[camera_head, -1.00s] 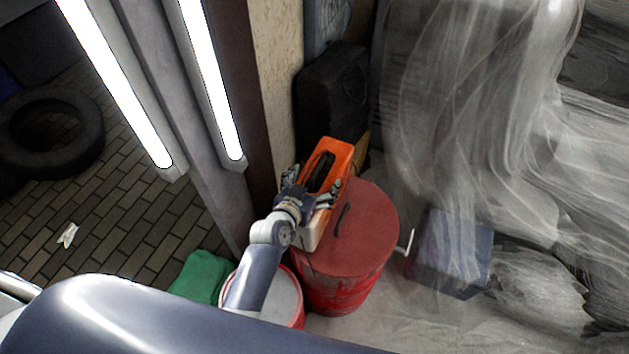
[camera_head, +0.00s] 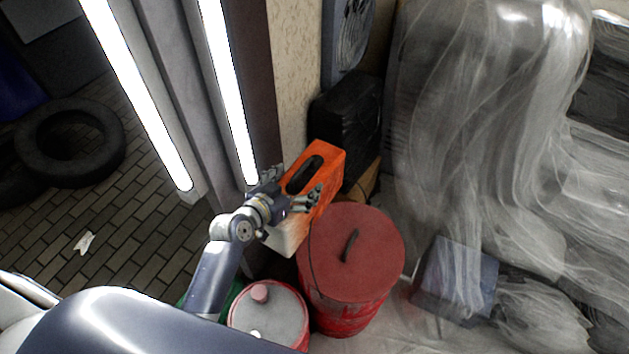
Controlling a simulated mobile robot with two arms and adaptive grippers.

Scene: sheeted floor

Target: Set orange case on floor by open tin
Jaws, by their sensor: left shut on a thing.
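The orange case (camera_head: 325,164) has a dark handle slot in its top and a pale lower part. My left gripper (camera_head: 291,190) is shut on it, with fingers on both sides of the case. The case is held up beside the red lidded drum (camera_head: 350,295), to the left of its lid. I cannot tell whether the case touches the drum. A smaller red tin with a whitish top (camera_head: 270,318) stands at the bottom, left of the drum. I cannot tell whether this is the open tin. My right gripper is not in view.
A black case (camera_head: 345,120) stands against the wall behind. Lit tubes on a post (camera_head: 228,90) rise close left of my gripper. A tire (camera_head: 70,145) lies on the brick floor.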

